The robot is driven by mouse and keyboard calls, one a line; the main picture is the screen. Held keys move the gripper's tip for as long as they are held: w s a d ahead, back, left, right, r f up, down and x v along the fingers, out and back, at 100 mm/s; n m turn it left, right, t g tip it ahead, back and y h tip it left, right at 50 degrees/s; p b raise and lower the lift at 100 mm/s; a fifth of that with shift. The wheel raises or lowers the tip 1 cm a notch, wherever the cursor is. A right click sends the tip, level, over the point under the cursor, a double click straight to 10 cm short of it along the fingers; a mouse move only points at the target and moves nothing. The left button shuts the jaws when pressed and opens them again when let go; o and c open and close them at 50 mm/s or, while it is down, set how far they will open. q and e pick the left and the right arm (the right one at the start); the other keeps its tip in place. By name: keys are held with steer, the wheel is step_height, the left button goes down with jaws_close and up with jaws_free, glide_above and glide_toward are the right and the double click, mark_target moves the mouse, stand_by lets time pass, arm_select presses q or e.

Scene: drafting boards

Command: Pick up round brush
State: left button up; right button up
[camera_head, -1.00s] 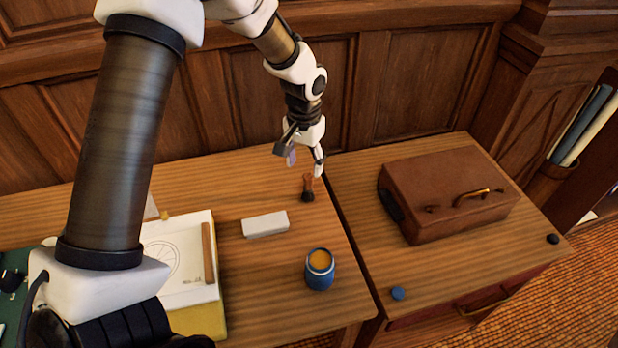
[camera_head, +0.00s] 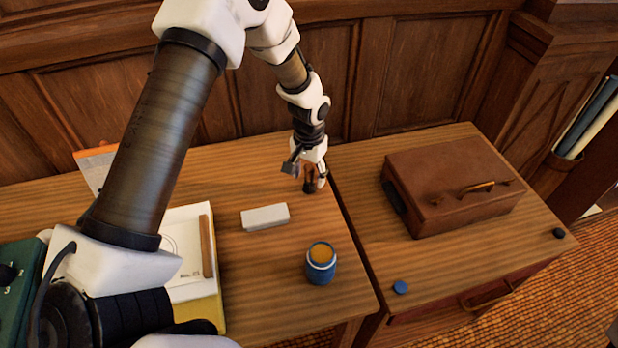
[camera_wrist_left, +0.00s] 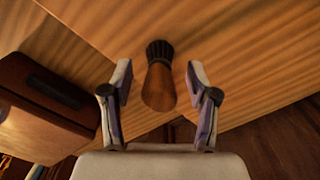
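The round brush (camera_wrist_left: 159,80) has a brown wooden handle and dark bristles. In the left wrist view it lies between the two spread fingers of my left gripper (camera_wrist_left: 160,88), with a gap on each side. In the head view the brush (camera_head: 309,187) is near the back right of the left desk, partly hidden by the fingers. My left gripper (camera_head: 309,176) is open and pointing down over the brush. My right gripper is not in view.
A white block (camera_head: 265,217) and a blue jar (camera_head: 320,266) stand nearby on the left desk (camera_head: 262,290). Drawing sheets (camera_head: 190,290) lie left. A brown case (camera_head: 455,190) and a blue cap (camera_head: 400,287) are on the right desk. A narrow gap separates the desks.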

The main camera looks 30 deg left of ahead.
arm_select(q)
jaws_close()
steer(key=shift+r, duration=0.15)
